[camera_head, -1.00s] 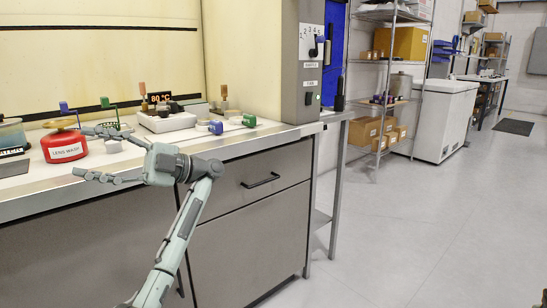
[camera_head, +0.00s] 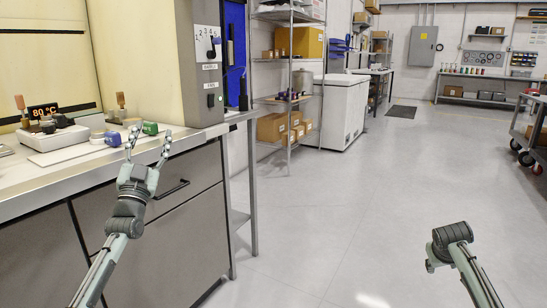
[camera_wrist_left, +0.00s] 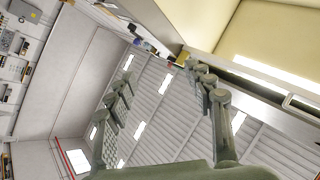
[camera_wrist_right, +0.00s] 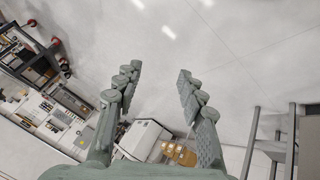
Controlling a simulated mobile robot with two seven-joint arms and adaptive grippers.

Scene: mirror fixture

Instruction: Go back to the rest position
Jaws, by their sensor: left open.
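My left gripper (camera_head: 149,138) is in front of the workbench edge with its fingers pointing up and spread, holding nothing. In the left wrist view its fingers (camera_wrist_left: 158,62) stand apart with only the room behind them. My right arm comes in at the lower right of the head view, over bare floor; its fingers are hidden there. In the right wrist view my right gripper (camera_wrist_right: 157,72) is open and empty, with floor between its fingertips.
The middle floor is clear.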

